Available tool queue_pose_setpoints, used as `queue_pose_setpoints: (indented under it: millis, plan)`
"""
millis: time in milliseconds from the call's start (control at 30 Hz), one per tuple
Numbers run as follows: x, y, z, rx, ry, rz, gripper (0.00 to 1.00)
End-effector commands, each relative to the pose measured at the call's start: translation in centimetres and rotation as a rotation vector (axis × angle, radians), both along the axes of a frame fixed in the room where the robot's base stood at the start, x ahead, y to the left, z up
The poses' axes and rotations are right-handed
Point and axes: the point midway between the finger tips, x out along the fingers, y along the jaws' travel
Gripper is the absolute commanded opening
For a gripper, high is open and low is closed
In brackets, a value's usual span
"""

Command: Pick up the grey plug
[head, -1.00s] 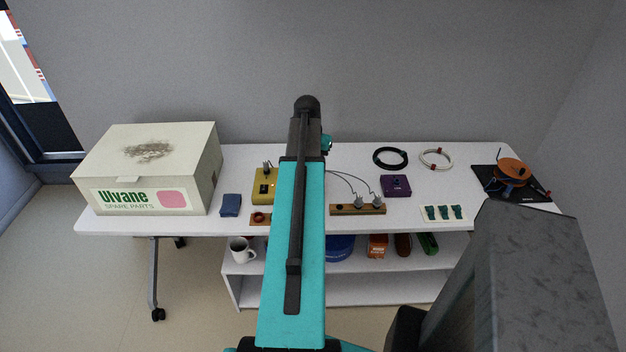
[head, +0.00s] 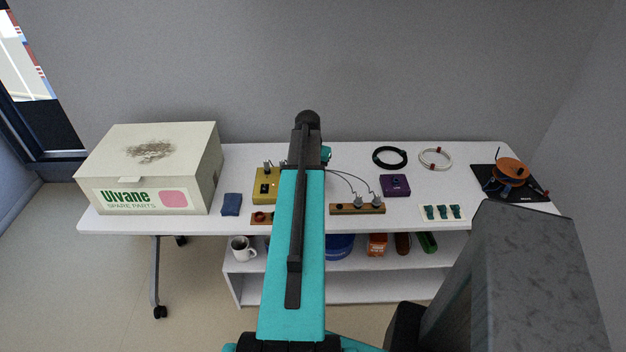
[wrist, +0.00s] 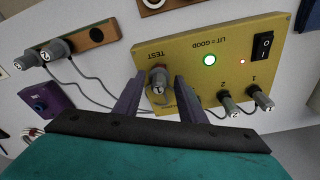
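In the wrist view a grey plug (wrist: 158,83) with a white numbered end stands in the socket marked TEST on the yellow box (wrist: 185,60). My gripper (wrist: 158,79) is open, with one dark finger on each side of this plug. I cannot tell whether either finger touches it. Two more grey plugs, the left one (wrist: 229,106) and the right one (wrist: 261,97), stand in the box's sockets 2 and 1. A wooden holder (wrist: 97,34) has two grey plugs at its end. In the head view my arm hides the gripper and part of the yellow box (head: 263,186).
Thin cables trail from the plugs. A purple box (head: 395,185), a blue block (head: 231,204) and a large carton (head: 150,170) share the white table (head: 450,213).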

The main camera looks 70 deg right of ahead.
Motion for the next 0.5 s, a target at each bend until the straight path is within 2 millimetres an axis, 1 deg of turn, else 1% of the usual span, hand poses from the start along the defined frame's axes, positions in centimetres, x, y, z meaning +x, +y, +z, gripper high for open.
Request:
queue_pose_setpoints:
  millis: [167,200,267,300,400,500]
  plan:
    - [-0.01,0.00,0.02,0.000,0.000,0.000,0.37]
    - [-0.01,0.00,0.02,0.000,0.000,0.000,0.34]
    - [-0.01,-0.01,0.02,0.000,0.000,0.000,0.24]
    - [-0.01,-0.01,0.02,0.000,0.000,0.000,0.17]
    - [-0.02,0.00,0.03,0.000,0.000,0.000,0.01]
    - [-0.02,-0.01,0.03,0.000,0.000,0.000,0.00]
